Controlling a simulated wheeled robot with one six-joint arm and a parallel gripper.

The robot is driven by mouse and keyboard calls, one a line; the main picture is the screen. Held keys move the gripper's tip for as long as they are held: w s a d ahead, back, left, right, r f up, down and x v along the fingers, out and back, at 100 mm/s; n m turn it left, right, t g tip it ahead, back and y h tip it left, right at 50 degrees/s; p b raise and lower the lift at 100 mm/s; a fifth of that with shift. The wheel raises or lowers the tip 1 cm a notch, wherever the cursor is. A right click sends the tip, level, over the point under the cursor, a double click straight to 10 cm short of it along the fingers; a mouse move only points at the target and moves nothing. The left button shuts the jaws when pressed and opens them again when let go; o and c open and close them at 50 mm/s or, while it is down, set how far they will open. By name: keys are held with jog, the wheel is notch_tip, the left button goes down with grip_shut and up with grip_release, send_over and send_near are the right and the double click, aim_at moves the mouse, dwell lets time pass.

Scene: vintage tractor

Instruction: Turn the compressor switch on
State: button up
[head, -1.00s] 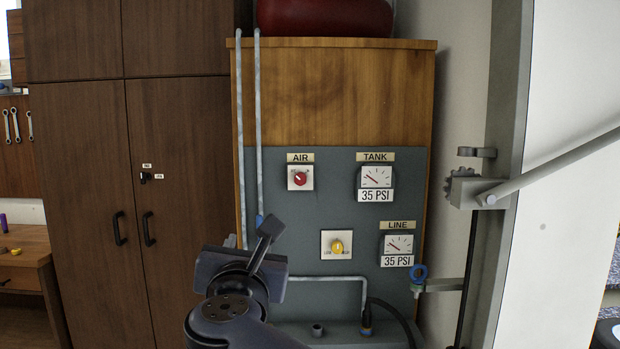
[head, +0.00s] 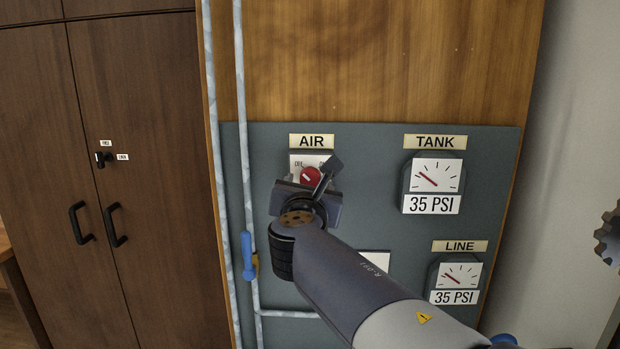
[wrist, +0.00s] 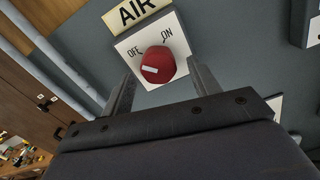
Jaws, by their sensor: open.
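The compressor switch is a red round knob (head: 310,177) on a white plate under the AIR label (head: 311,141), on the grey panel. In the wrist view the red knob (wrist: 158,64) shows a white mark that lies toward the OFF side, with OFF at its left and ON at its upper right. My gripper (head: 312,180) is in front of the switch in the head view and hides part of its plate. In the wrist view my gripper (wrist: 160,85) is open, with one finger on each side below the knob. I cannot tell whether the fingers touch it.
The TANK gauge (head: 435,178) and LINE gauge (head: 458,276) at right both read 35 PSI. Pale pipes (head: 243,100) run down the panel's left side, with a blue-handled valve (head: 248,256). A brown cabinet (head: 150,150) stands at left.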

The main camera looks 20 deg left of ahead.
jog(key=shift+x, duration=0.9)
jog(key=c, duration=1)
